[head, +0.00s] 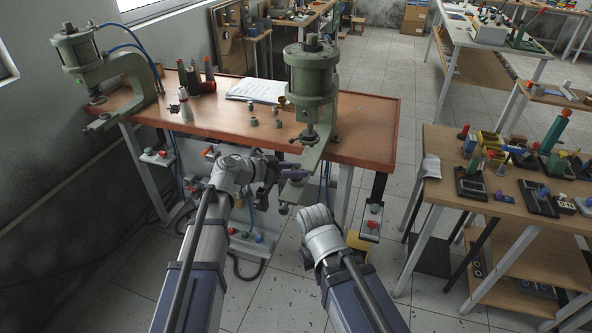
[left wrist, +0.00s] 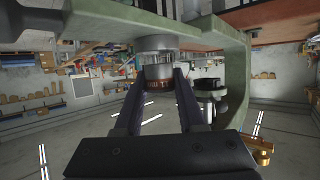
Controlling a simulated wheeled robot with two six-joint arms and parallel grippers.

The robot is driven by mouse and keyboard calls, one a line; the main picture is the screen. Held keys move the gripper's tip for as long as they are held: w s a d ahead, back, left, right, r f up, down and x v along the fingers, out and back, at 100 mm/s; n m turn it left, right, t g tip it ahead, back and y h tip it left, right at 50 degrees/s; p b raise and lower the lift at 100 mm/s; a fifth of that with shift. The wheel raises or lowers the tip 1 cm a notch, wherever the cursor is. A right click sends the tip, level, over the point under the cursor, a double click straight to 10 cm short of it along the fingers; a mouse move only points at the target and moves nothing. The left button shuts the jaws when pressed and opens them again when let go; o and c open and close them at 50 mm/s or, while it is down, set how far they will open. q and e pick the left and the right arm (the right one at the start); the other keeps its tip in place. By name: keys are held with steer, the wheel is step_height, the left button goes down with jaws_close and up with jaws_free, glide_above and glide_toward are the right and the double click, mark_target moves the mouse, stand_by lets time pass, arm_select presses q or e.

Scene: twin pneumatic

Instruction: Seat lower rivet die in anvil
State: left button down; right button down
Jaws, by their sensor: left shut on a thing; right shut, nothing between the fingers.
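The front press (head: 311,75) is green and stands at the table's front edge, its lower arm (head: 293,192) reaching toward me. My left gripper (head: 298,172) is at the end of that arm. In the left wrist view, which appears upside down, the left gripper's dark fingers (left wrist: 158,76) are shut on the lower rivet die (left wrist: 155,71), a small metallic cylinder. The die is in line with the silvery anvil (left wrist: 154,44) on the green arm and very close to it. I cannot tell whether it is seated. My right gripper (head: 316,213) is low, right of the press arm; its fingers are mostly hidden.
A second green press (head: 80,50) stands at the table's left end. Papers (head: 258,90), bottles and small metal parts lie on the wooden table (head: 367,135). A control box (head: 371,222) with buttons hangs at right. A second workbench (head: 452,195) holds several tools.

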arm_select(q)
steer(key=shift+f+b, duration=0.95)
stand_by(0.6)
steer(key=shift+c, duration=2.1)
jaws_free()
steer(key=shift+r, duration=0.1)
steer(key=p+v, duration=0.3)
steer(key=v, duration=0.5)
